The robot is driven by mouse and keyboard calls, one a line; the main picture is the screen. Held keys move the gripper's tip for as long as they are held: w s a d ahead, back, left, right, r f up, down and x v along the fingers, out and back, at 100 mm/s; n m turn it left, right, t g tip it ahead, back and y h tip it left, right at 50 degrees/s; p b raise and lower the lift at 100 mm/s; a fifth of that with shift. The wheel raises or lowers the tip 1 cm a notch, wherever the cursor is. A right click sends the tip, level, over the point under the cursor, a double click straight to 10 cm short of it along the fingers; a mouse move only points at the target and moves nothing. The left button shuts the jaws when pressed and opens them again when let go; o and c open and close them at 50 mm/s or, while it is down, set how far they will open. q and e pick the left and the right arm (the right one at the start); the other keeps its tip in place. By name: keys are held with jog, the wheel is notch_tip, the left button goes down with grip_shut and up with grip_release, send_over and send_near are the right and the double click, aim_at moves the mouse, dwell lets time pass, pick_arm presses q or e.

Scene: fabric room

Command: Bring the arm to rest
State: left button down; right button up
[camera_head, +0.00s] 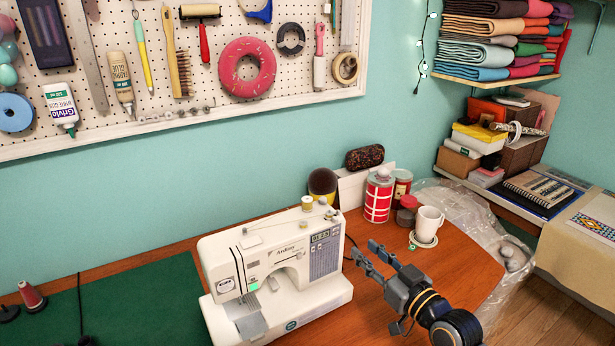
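My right gripper (364,250) reaches in from the lower right, over the wooden table (455,268). Its two dark fingers are spread apart, with no object visible between them. The fingertips point up and left, to the right of the white sewing machine (285,262) and in front of the mug. I cannot tell the gripper's exact height above the table. My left arm and gripper are not in view.
A white mug (429,222) stands on a coaster beyond the gripper, with a red patterned tin (379,196) behind it. Clear plastic wrap (492,232) covers the table's right edge. A green mat (150,308) lies left. Shelves (500,75) hold folded fabrics.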

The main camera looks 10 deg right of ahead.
jog(key=s+a+f+g+h, duration=0.1)
jog(key=s+a+f+g, duration=0.15)
jog(key=s+f, duration=0.4)
jog(key=s+a+f+g, duration=0.2)
jog(key=s+f+g, duration=0.25)
jog(key=f, duration=0.25)
jog(key=s+d+f+m+g+h, duration=0.1)
jog(key=s+f+g+h, duration=0.15)
jog(key=s, duration=0.75)
jog(key=s+d+f+m+g+h, duration=0.15)
jog(key=s+f+g, duration=0.25)
jog(key=s, duration=0.6)
notch_tip(320, 180, down, 26)
jog(key=s+f+g, duration=0.1)
jog(key=s+d+f+g+h, duration=0.1)
jog(key=s+d+f, duration=0.2)
jog(key=s+f, duration=1.2)
jog(key=shift+s+f+n, duration=0.2)
jog(key=shift+s+n, duration=0.25)
jog(key=shift+s, duration=0.45)
